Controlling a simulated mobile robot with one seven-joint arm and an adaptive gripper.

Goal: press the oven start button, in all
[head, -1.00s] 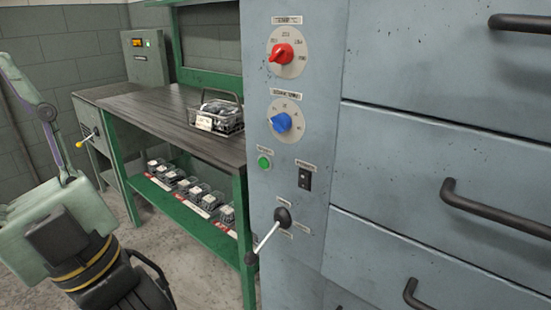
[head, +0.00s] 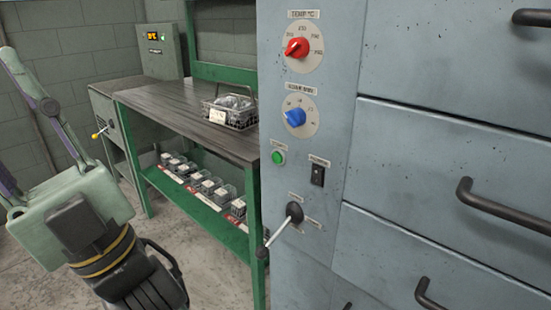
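The oven (head: 415,85) is a large grey-blue cabinet on the right with black drawer handles. Its control panel has a red knob (head: 297,47) at the top, a blue knob (head: 295,117) below it, and a round green button (head: 278,157) under a small label too small to read. A black switch (head: 317,176) sits right of the green button. A black lever with a metal arm (head: 281,228) is below. My gripper (head: 150,285) is at the lower left, dark and partly cut off by the bottom edge, apart from the oven. Its fingers are not clear.
A green workbench (head: 190,112) with a dark top stands left of the oven, bearing a wire basket (head: 230,113). A grey control box (head: 155,50) stands behind. Bare floor (head: 205,265) lies between my arm and the bench.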

